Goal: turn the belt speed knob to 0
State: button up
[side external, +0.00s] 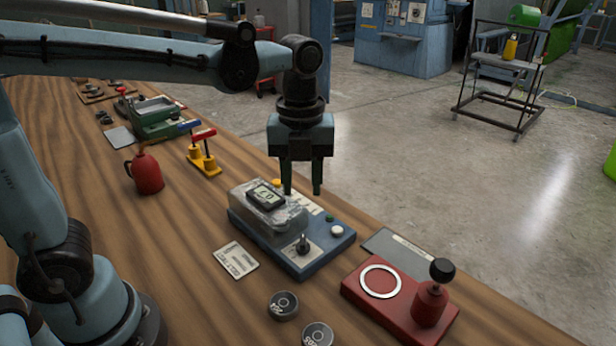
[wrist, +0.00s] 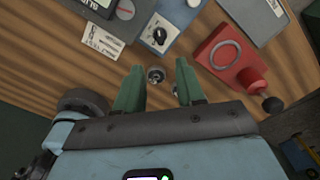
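The blue control panel (side external: 325,251) lies on the wooden bench in the side view, with a small grey display (side external: 265,195) on a clear raised block. A dark knob (side external: 303,245) sits on a pale plate at the panel's near end, and it also shows in the wrist view (wrist: 159,36). I cannot read the knob's setting. My gripper (side external: 302,191) points down above the far part of the panel. Its two green fingers are apart with nothing between them, and it does not touch the knob. In the wrist view the fingers (wrist: 159,67) are spread below the knob.
A red base (side external: 350,292) with a pale ring and a black-topped post stands right of the panel. Two dark round pieces (side external: 283,305) (side external: 317,335) and a label card (side external: 235,260) lie nearby. A red can (side external: 146,173) and a yellow stand (side external: 204,163) are to the left.

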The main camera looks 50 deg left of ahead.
aim_at(303, 240)
notch_tip(303, 240, down, 12)
jog(key=shift+f, duration=0.1)
dwell(0.6)
grip_shut()
